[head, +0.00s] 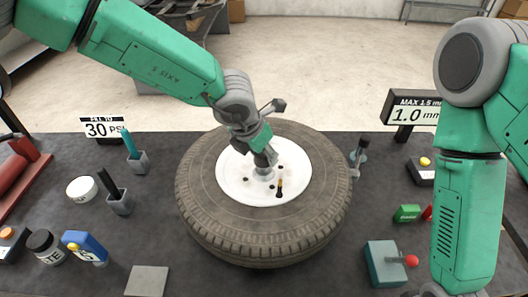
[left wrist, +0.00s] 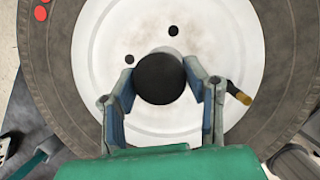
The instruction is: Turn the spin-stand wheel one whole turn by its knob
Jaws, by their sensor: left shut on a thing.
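The spin-stand wheel (head: 210,215) lies flat in the middle of the table, a black tyre around a white disc (head: 235,180). My left gripper (head: 264,160) reaches down over the middle of the disc. In the left wrist view, a round black knob (left wrist: 160,78) sits between the two fingers of my left gripper (left wrist: 162,92), which is shut on it. In the head view the gripper mostly hides the knob. A valve stem with a gold tip (head: 279,188) stands up from the disc; it also shows beside the right finger in the wrist view (left wrist: 238,95). My right gripper is out of view.
A 30 PSI sign (head: 103,129), pen holders (head: 120,203), a dark jar (head: 45,246) and a blue item (head: 85,247) stand left. A 1.0 mm sign (head: 414,112), a grey-green box with a red knob (head: 383,266) and a green box (head: 407,213) stand right. A grey plate (head: 147,281) lies in front.

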